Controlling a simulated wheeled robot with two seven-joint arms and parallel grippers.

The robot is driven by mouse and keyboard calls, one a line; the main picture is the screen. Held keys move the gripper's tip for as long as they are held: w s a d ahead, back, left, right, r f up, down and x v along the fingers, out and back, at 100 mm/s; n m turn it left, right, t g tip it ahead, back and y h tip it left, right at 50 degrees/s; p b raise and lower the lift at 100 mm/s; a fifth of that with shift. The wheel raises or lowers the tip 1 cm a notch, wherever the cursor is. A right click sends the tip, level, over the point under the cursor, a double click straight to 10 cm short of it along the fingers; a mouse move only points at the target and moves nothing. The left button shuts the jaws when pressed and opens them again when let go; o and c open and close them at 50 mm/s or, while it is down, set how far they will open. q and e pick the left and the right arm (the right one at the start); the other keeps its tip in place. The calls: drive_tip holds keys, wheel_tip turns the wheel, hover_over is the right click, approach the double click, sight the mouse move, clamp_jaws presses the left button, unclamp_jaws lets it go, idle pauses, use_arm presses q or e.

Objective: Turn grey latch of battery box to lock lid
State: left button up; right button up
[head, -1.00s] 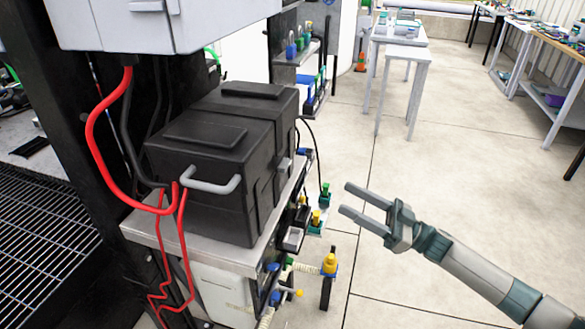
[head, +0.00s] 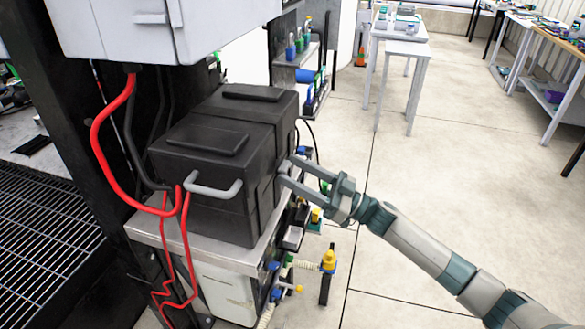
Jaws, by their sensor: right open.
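The black battery box (head: 225,160) stands on a metal shelf with its lid down. A grey handle (head: 215,190) is on its front face. The grey latch (head: 284,168) is on the box's right side, partly hidden by my gripper's fingers. My right gripper (head: 285,172) is open, with its two fingertips at the latch, pointing left. I cannot tell whether the fingers touch the latch. My left gripper is not in view.
A grey cabinet (head: 165,25) hangs above the box. Red cables (head: 100,140) loop down in front of the box's left side. Colored fittings (head: 328,262) stick out below the shelf edge (head: 235,262).

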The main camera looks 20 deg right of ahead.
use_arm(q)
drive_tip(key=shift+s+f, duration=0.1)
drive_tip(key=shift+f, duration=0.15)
use_arm(e)
drive_tip(key=shift+w+a+r, duration=0.2)
drive_tip(key=shift+w+a, duration=0.1)
drive_tip(key=shift+a, duration=0.1)
drive_tip(key=c, duration=1.1)
drive_tip(key=shift+o, duration=0.3)
